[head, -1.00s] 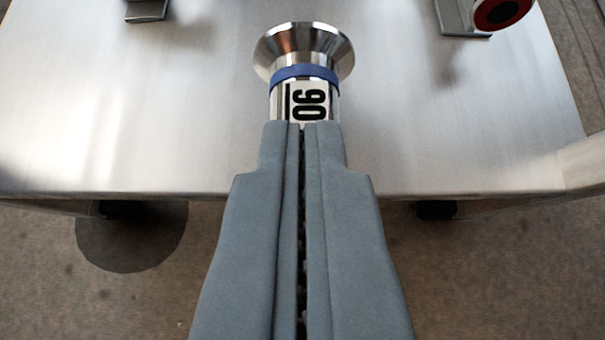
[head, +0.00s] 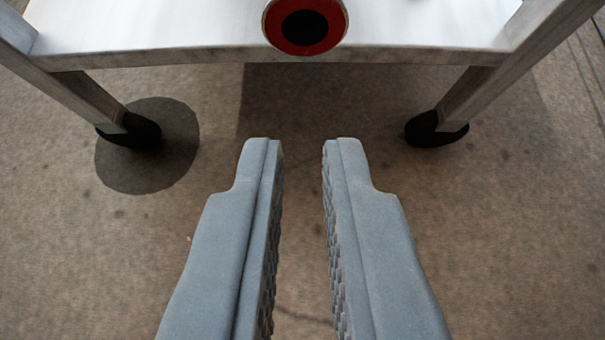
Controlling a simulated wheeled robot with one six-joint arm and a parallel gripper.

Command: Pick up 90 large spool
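My gripper (head: 303,150) is open and empty, its two grey fingers apart above the floor in front of the metal table (head: 150,55). The 90 large spool, with its blue band and number label, is not recognisable in the present view. A round end with a red ring and black centre (head: 305,48) shows at the top middle, by the table's front edge and beyond my fingertips. The rest of that object is cut off, and I cannot tell whether it is a spool.
A dark round patch (head: 135,175) lies on the floor at the left. The floor between the legs is clear.

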